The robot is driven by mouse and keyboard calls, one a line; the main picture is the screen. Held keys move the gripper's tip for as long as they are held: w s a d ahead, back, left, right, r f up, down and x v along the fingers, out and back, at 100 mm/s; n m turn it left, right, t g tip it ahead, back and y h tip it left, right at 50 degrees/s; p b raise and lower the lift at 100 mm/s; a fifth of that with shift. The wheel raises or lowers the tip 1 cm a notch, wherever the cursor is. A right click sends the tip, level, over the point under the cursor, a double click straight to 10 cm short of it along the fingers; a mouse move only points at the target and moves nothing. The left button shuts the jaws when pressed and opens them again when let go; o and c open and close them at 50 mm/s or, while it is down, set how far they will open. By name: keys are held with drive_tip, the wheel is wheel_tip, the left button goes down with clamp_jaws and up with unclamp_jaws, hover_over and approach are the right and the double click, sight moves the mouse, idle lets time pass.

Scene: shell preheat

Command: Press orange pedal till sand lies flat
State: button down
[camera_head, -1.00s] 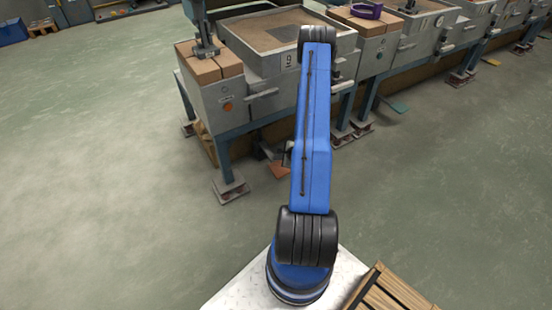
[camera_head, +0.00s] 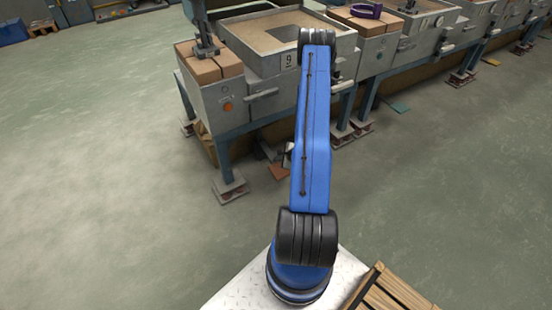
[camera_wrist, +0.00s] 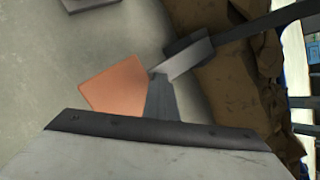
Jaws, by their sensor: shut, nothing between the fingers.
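The orange pedal (camera_wrist: 118,85) lies low near the floor in the wrist view. In the head view it shows as a small orange patch (camera_head: 279,171) under the front of the station, partly hidden by my arm. My gripper (camera_wrist: 161,90) is shut and empty, its tip at the pedal's right edge in the picture. I cannot tell whether it touches the pedal. The sand (camera_head: 262,30) fills the tray of the station marked 9. Its surface shows a darker patch, and my arm covers the near right corner, so its flatness is unclear.
Table legs on foot plates (camera_head: 230,188) stand left of the pedal. Brown sacking or rock-like material (camera_wrist: 235,80) lies close on the right in the wrist view. Bricks (camera_head: 212,66) and a purple ring (camera_head: 366,10) sit on the stations. The floor at left is open.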

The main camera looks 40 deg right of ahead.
drive_tip(key=shift+s+a+f, duration=0.1)
drive_tip(key=shift+s+f, duration=0.15)
drive_tip(key=shift+f, duration=0.2)
idle(0.4)
drive_tip(key=shift+r, duration=0.1)
drive_tip(key=shift+w+r, duration=0.2)
drive_tip(key=shift+r, duration=2.6)
drive_tip(key=shift+r, duration=0.1)
drive_tip(key=r, duration=0.5)
drive_tip(key=shift+w, duration=0.2)
drive_tip(key=shift+s+f, duration=0.1)
drive_tip(key=shift+s, duration=0.05)
